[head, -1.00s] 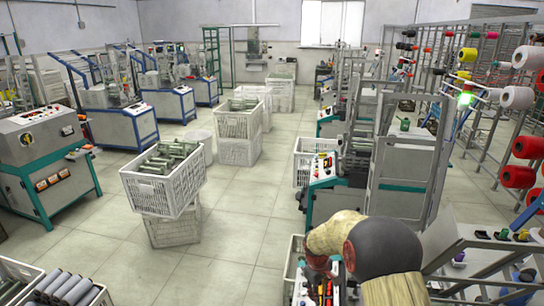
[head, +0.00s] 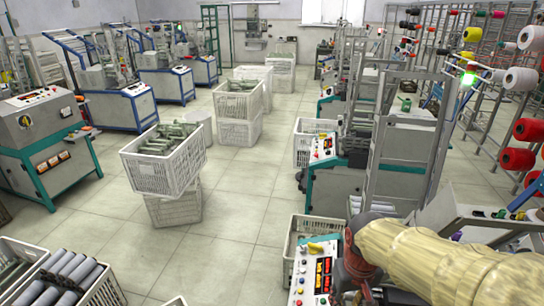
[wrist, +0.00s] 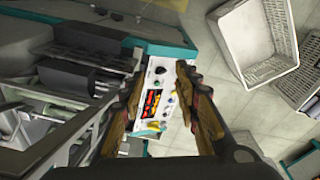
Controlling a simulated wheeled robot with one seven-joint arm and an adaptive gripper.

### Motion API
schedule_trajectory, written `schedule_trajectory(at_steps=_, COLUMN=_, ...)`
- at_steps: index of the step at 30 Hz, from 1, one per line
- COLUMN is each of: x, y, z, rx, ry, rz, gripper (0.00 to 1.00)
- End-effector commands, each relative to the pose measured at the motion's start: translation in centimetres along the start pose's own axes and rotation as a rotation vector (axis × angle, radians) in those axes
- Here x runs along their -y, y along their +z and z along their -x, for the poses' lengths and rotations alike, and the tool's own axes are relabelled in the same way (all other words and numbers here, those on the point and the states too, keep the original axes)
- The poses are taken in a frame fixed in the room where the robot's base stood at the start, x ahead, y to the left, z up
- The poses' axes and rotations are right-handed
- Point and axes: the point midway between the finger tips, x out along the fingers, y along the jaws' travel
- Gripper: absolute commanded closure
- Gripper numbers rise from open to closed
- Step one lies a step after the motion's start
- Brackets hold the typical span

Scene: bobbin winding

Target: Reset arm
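My arm, in a tan cover, reaches in from the right edge of the head view. Its dark and reddish wrist end is beside the winding machine's control panel (head: 316,272) at the bottom. The fingertips are not clear there. In the wrist view my gripper (wrist: 159,66) has its two brown fingers wide apart with nothing between them. The control panel (wrist: 157,88) with red displays and several knobs shows beyond and between the fingers. A yellow part (head: 316,248) lies at the panel's upper area.
A white crate (wrist: 258,42) stands on the floor beside the machine. A crate of bobbins (head: 165,182) is stacked in the aisle. Metal frames (head: 405,160) and a thread rack (head: 525,135) crowd the right. The tiled floor (head: 245,200) in the middle is clear.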

Motion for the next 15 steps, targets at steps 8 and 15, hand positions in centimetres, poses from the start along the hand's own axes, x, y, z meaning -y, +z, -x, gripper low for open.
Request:
schedule_trajectory(at_steps=8, x=0.2, y=6.7, z=5.8, rx=-0.16, ry=-0.019, rz=-0.077, gripper=0.68)
schedule_trajectory(at_steps=15, x=0.0, y=9.2, z=9.8, rx=-0.327, ry=-0.015, rz=-0.098, gripper=0.68)
